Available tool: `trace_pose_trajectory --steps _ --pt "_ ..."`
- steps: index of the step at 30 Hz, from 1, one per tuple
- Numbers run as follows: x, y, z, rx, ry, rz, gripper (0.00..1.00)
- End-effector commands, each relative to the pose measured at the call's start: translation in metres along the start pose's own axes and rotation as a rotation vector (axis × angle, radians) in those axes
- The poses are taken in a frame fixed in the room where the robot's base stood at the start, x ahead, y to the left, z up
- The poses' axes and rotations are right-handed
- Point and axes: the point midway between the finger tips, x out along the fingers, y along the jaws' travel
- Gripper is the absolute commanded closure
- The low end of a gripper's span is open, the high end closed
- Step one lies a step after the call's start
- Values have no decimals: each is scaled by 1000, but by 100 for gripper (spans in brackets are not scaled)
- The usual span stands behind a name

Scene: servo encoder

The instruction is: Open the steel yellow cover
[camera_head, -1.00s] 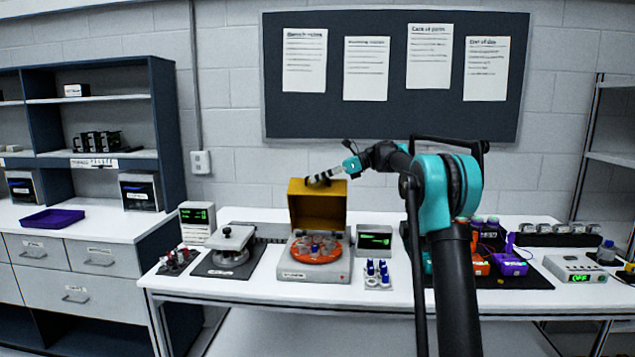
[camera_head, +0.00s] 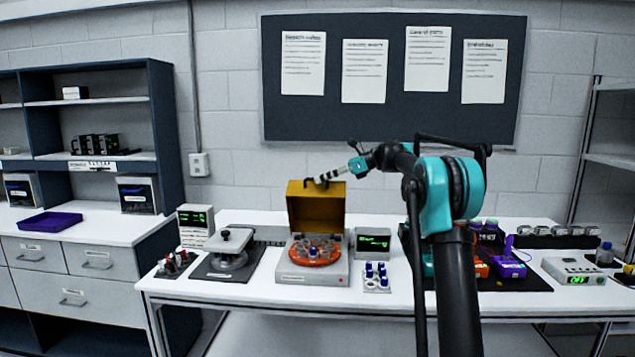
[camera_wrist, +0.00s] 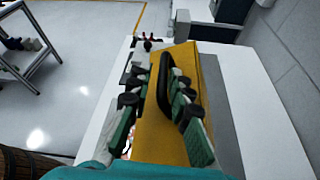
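The yellow cover (camera_head: 316,210) stands raised, nearly upright, at the back of a grey device (camera_head: 308,275) with an orange round tray (camera_head: 316,252) exposed in front of it. My gripper (camera_head: 314,182) is at the cover's top edge. In the wrist view the yellow cover (camera_wrist: 170,135) lies under my gripper (camera_wrist: 158,84), whose two fingers are apart. A black elongated handle (camera_wrist: 164,78) shows between the fingers, nearer the right one. I cannot tell whether the fingers touch the cover.
A grey press-like device (camera_head: 230,245) stands left of the yellow-covered one. A small display box (camera_head: 373,241) and a rack of blue-capped vials (camera_head: 376,278) stand at its right. The wall board (camera_head: 390,115) is behind. The front table strip is clear.

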Motion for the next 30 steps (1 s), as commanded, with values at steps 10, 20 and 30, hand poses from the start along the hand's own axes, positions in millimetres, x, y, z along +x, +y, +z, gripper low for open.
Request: trace_pose_trajectory --steps 10,20,30 --pt "-70 -1 -1 1 0 -2 81" --pt "-96 0 -1 0 1 -1 81" --pt "-96 0 -1 0 1 -1 81"
